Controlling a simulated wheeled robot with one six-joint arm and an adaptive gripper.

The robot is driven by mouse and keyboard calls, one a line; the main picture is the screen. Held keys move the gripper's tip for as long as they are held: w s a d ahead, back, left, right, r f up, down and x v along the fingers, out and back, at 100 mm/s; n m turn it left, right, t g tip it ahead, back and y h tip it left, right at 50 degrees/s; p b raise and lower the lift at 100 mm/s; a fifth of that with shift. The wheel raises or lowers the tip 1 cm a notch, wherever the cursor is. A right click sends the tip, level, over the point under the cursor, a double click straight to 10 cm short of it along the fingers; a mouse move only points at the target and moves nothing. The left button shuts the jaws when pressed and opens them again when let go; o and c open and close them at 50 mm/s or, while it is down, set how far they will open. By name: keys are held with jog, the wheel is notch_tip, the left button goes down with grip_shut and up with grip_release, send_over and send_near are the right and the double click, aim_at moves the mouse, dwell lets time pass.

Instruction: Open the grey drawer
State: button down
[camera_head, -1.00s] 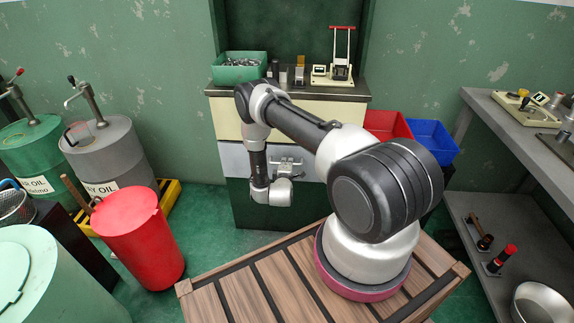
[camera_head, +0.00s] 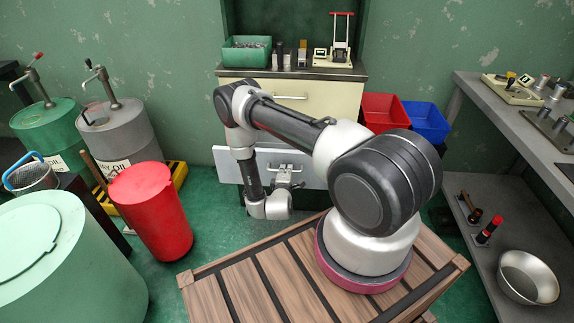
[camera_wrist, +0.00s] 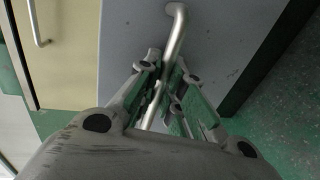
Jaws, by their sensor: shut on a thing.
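The grey drawer (camera_head: 230,165) is the light grey front below the cream drawer of the cabinet. Its front stands out from the cabinet, so it is partly open. In the wrist view the gripper (camera_wrist: 166,92) is shut on the metal bar handle (camera_wrist: 175,35) of the grey drawer front (camera_wrist: 215,45). The bar runs down between the fingers. The inside of the drawer is hidden by its front and my arm.
The cream drawer (camera_head: 330,98) above is shut and has its own handle. A red bin (camera_head: 150,215) and barrels stand left. Red (camera_head: 385,112) and blue (camera_head: 427,122) crates are right of the cabinet. A grey shelf (camera_head: 520,130) stands far right. Green floor is clear before the cabinet.

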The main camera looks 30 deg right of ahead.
jog(key=shift+f+v, duration=0.15)
jog(key=shift+v, duration=0.6)
jog(key=shift+f+v, duration=0.15)
jog(key=shift+v, duration=0.65)
jog(key=c, duration=1.5)
grip_release()
jog(key=v, duration=1.2)
